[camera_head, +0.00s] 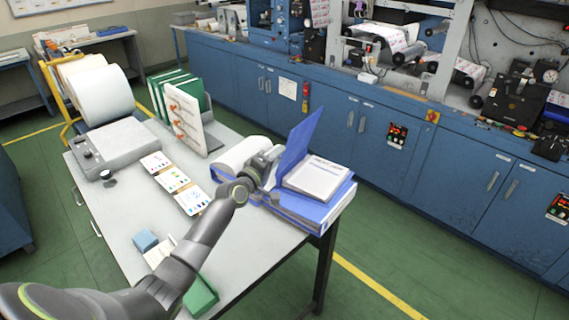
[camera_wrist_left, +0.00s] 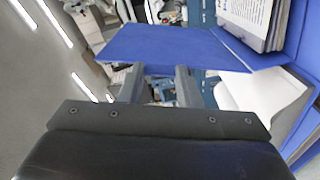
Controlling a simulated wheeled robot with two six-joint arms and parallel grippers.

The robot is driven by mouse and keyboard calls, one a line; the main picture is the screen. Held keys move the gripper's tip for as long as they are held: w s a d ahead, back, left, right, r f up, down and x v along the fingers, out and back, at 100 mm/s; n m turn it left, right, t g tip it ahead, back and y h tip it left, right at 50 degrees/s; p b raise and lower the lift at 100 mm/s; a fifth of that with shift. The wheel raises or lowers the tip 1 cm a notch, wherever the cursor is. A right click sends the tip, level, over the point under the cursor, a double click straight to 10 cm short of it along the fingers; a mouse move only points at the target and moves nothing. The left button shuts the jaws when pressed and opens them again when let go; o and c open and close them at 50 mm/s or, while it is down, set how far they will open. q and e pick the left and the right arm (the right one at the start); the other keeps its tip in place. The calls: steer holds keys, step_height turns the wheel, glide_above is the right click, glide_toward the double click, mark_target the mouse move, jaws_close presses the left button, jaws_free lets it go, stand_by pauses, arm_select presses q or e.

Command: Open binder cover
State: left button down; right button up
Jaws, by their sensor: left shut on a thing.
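The blue binder (camera_head: 305,210) lies at the right end of the grey table with white pages (camera_head: 318,178) showing. Its blue cover (camera_head: 300,138) stands raised and tilted at the left of the pages. My left gripper (camera_head: 272,180) is at the lower left part of the cover, shut on it. In the left wrist view, the cover (camera_wrist_left: 170,45) lies across the tips of my left gripper (camera_wrist_left: 160,72), and the printed page stack (camera_wrist_left: 247,22) shows at the upper right. The exact contact is partly hidden. My right gripper is not in view.
A white paper roll (camera_head: 240,152) lies just left of the binder. Blue cabinets (camera_head: 350,130) stand behind.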

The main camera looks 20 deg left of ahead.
arm_select(q)
steer(key=w+a+n+b, duration=0.1)
steer(key=a+n+b, duration=0.2)
steer(key=a+n, duration=0.4)
steer(key=shift+w, duration=0.1)
stand_by(0.4)
steer(key=c, duration=1)
jaws_free()
steer(key=shift+f, duration=0.1)
steer(key=shift+c, duration=0.2)
